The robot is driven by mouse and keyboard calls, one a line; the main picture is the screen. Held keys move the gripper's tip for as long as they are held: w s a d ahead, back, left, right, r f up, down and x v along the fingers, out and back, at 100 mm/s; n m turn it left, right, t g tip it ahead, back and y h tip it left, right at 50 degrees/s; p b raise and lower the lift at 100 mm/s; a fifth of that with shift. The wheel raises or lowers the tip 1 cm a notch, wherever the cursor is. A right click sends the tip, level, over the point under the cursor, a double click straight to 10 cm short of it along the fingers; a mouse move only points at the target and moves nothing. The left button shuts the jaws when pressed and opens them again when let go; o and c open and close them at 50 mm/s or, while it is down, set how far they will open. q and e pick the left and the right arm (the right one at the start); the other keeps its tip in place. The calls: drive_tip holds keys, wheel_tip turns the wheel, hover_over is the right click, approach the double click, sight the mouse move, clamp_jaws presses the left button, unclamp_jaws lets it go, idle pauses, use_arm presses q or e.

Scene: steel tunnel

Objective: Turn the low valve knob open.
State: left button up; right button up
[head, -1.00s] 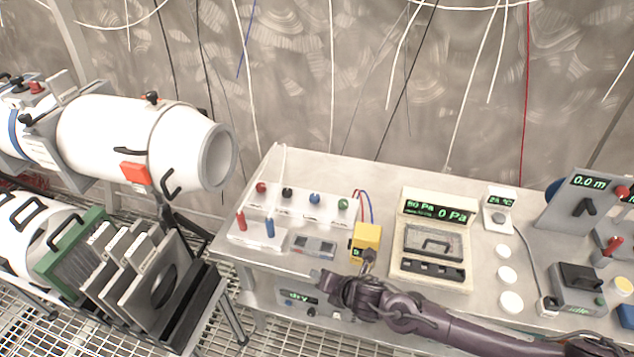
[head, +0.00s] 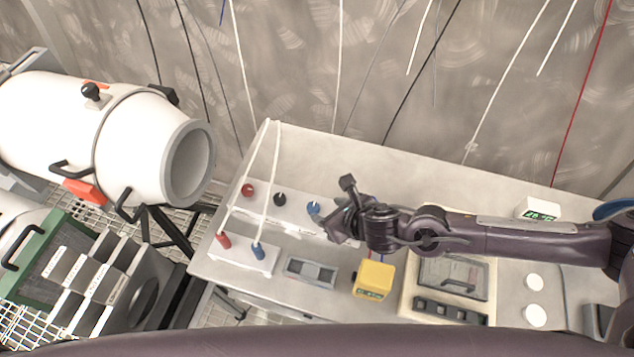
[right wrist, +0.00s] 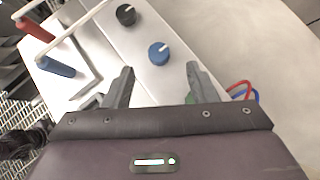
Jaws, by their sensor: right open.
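A white valve panel on the bench carries a row of knobs: red (head: 247,190), black (head: 280,199) and blue (head: 313,208). The black knob (right wrist: 125,14) and blue knob (right wrist: 159,53) also show in the right wrist view. I cannot read which knob is the low valve. My right gripper (head: 338,210) is open above the panel's right end, close to the blue knob. In the wrist view, the blue knob lies just beyond and between the fingertips (right wrist: 160,70), with nothing held.
A yellow meter (head: 374,279), a grey device (head: 311,271) and a pressure gauge box (head: 450,280) sit nearby. A white cylinder (head: 110,130) is at left.

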sight(313, 206)
drive_tip(key=shift+w+f, duration=0.15)
drive_tip(key=shift+w, duration=0.1)
drive_tip(key=shift+w+a+f+p, duration=0.25)
drive_tip(key=shift+a+f+p, duration=0.05)
drive_tip(key=shift+a+f, duration=0.15)
drive_tip(key=shift+w+a+f+p, duration=0.2)
drive_tip(key=shift+a+f+p, duration=0.05)
drive_tip(key=shift+a+f, duration=0.2)
drive_tip(key=x, duration=0.3)
drive_tip(key=shift+w+f, duration=0.2)
drive_tip(key=shift+w+a+f+p, duration=0.15)
drive_tip(key=shift+w+f+p, duration=0.05)
drive_tip(key=shift+f+p, duration=0.1)
drive_tip(key=shift+c, duration=0.9)
drive_tip(key=c, duration=0.8)
use_arm(q)
drive_tip(key=shift+s+a+r, duration=0.1)
drive_tip(key=shift+s+r, duration=0.75)
drive_tip(key=shift+s, duration=0.2)
